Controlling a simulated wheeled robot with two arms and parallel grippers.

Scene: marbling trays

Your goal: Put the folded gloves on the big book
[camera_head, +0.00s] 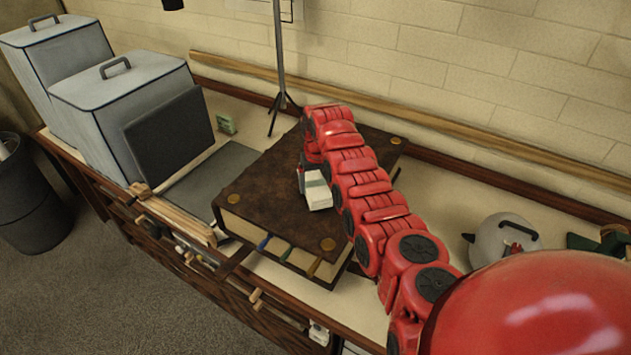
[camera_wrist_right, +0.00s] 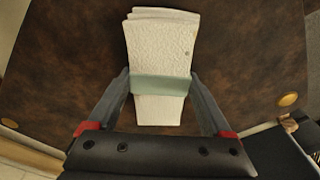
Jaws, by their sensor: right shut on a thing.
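The big book (camera_head: 255,190) lies flat on the worktop, with a dark brown cover, round brass studs and coloured ribbons at its page edge. The folded gloves (camera_head: 318,192) are a white bundle with a pale green band, seen over the book's cover. In the right wrist view the gloves (camera_wrist_right: 162,50) sit between the fingers of my right gripper (camera_wrist_right: 160,85), which is shut on them at the band. The book's cover (camera_wrist_right: 250,50) fills the background there. I cannot tell whether the gloves touch the cover. My left gripper is not in view.
Two grey lidded bins (camera_head: 130,90) and a dark panel (camera_head: 170,135) stand at the left. A thin stand (camera_head: 279,60) rises behind the book. A round kettle-like pot (camera_head: 500,237) is at the right. A wooden rail (camera_head: 440,122) runs along the wall.

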